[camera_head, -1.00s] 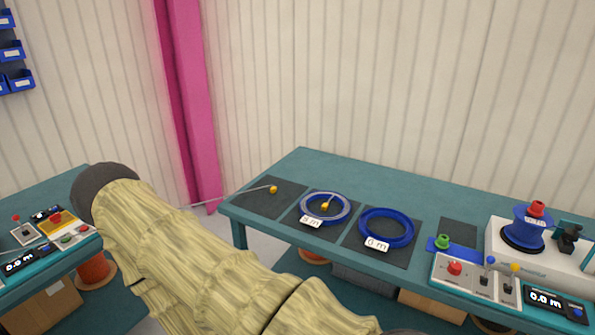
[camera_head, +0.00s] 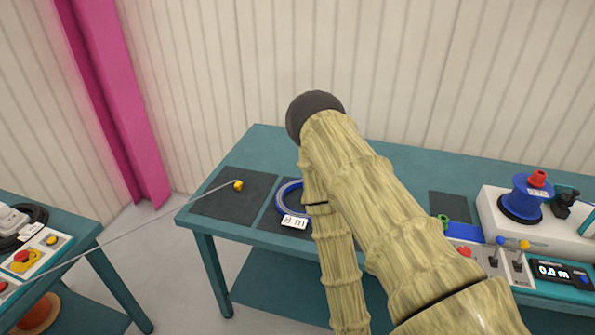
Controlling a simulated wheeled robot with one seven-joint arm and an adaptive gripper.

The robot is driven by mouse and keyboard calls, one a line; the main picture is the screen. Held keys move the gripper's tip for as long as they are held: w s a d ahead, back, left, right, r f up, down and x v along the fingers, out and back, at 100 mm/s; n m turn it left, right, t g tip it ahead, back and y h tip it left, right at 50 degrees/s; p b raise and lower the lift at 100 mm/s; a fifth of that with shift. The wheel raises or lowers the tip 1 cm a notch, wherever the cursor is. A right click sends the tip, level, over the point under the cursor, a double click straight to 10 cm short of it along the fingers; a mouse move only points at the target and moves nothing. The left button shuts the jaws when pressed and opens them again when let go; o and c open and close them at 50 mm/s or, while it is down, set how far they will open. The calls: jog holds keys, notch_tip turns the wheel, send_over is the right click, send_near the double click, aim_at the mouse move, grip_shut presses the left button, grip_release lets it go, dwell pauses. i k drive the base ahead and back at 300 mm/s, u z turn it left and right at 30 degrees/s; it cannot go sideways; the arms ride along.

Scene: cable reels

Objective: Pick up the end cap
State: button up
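I cannot tell for sure which piece is the end cap. A small yellow piece (camera_head: 238,185) sits at the end of a thin grey cable, over the left dark mat (camera_head: 212,205) on the right table. A small green piece (camera_head: 443,221) stands by a blue holder (camera_head: 467,231), partly hidden by my arm. A red piece (camera_head: 537,179) tops the blue reel (camera_head: 526,201). My sleeved arm crosses the middle of the view, with a dark rounded joint at its top. My gripper is not in view.
A blue coil (camera_head: 288,192) with an "8 m" tag (camera_head: 294,222) is partly behind my arm. A control box and a display (camera_head: 553,273) stand at right. The cable spans the gap to the left table (camera_head: 85,237). A pink column (camera_head: 115,100) stands behind.

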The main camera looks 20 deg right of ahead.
aim_at(239, 185)
jog(key=z, duration=0.15)
jog(key=i, duration=0.15)
jog(key=z, duration=0.45)
jog(key=k, duration=0.45)
jog(key=z, duration=1)
jog(key=k, duration=0.9)
jog(key=z, duration=0.45)
jog(key=i, duration=1.05)
jog(key=u, duration=1.1)
jog(key=i, duration=0.9)
jog(key=u, duration=1)
